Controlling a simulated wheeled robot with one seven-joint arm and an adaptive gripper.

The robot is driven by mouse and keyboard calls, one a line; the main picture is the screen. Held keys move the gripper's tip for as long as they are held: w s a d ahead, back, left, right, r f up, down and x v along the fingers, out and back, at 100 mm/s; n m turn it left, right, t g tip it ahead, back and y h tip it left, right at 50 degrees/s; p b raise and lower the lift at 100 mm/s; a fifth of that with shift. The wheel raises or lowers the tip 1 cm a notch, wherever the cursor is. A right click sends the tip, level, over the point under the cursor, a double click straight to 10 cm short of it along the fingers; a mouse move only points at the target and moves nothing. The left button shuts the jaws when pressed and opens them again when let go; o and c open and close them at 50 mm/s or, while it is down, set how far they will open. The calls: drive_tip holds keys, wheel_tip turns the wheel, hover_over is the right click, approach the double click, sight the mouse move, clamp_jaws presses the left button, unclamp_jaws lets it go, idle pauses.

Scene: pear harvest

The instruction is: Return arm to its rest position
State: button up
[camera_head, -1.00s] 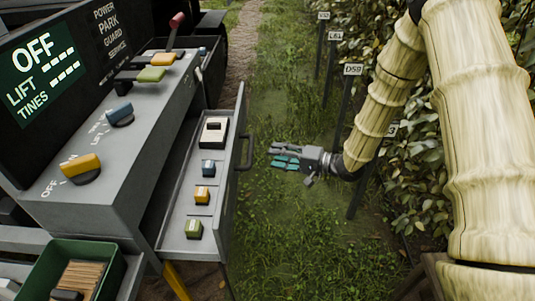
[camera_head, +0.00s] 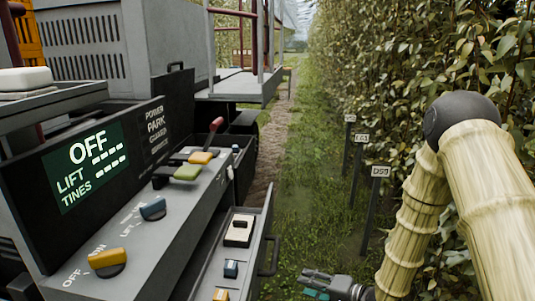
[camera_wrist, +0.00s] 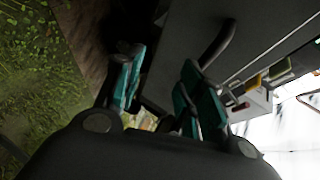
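My gripper (camera_head: 308,286) is low in the head view, just right of the open drawer's handle (camera_head: 271,258) and apart from it. Its lower part is cut off by the frame's bottom edge. In the wrist view my gripper (camera_wrist: 160,85) shows two teal-padded fingers spread apart, with nothing held between them. My bamboo-like arm bends at a dark elbow on the right and comes down to the gripper.
The grey console (camera_head: 150,225) with coloured switches and the open drawer (camera_head: 208,272) stand at left. Signposts (camera_head: 373,205) and a leafy hedge (camera_head: 400,75) line the right. A grassy strip (camera_head: 310,200) between them is free.

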drive_tip(key=s+d+f+g+h+p, duration=0.15)
drive_tip(key=s+f+h, duration=0.25)
drive_tip(key=s+f, duration=0.55)
drive_tip(key=s+d+f+n+g+h, duration=0.1)
drive_tip(key=s+d+f+g+h, duration=0.1)
drive_tip(key=s, duration=0.8)
drive_tip(key=s+d+f+n+g+h+p, duration=0.1)
drive_tip(key=s+d+f+n+g+h, duration=0.1)
drive_tip(key=s, duration=0.8)
drive_tip(key=s+d+f+n+g+h, duration=0.2)
drive_tip(key=s+f, duration=0.3)
drive_tip(key=s, duration=0.5)
drive_tip(key=shift+d+g+h+p, duration=0.4)
drive_tip(key=shift+g+h, duration=0.1)
drive_tip(key=shift+g, duration=0.25)
drive_tip(key=shift+f, duration=0.1)
